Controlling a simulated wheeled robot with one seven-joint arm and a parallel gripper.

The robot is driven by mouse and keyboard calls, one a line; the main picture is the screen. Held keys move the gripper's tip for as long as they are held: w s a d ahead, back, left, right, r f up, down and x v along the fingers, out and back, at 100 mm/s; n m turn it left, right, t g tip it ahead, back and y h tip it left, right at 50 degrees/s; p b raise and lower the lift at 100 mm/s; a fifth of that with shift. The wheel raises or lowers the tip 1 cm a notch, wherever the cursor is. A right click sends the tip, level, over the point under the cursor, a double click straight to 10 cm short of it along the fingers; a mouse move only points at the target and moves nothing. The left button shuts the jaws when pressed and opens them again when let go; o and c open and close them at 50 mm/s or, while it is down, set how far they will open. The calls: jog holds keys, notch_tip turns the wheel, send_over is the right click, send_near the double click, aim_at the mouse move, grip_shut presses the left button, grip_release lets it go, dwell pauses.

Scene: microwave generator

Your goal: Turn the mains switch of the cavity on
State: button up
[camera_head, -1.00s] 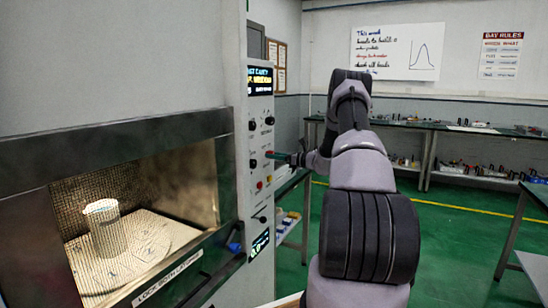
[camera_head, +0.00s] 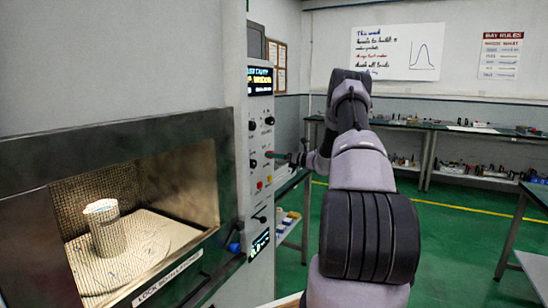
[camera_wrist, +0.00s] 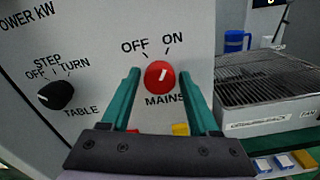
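The mains switch is a red round knob (camera_wrist: 159,76) with a white mark, set between the OFF and ON labels above and MAINS below. The mark leans up and right, appearing to point toward ON. My gripper (camera_wrist: 160,74) has its two teal fingers on either side of the knob, with a visible gap on each side. In the head view my gripper (camera_head: 278,155) is at the right edge of the control panel (camera_head: 260,180), and the mains knob is hard to make out there. Whether the fingertips reach past the knob's face is unclear.
A black step/turn table knob (camera_wrist: 56,95) is left of the fingers. Yellow and red buttons show partly behind the gripper.

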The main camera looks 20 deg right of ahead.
jog(key=shift+o, duration=0.3)
jog(key=v, duration=1.1)
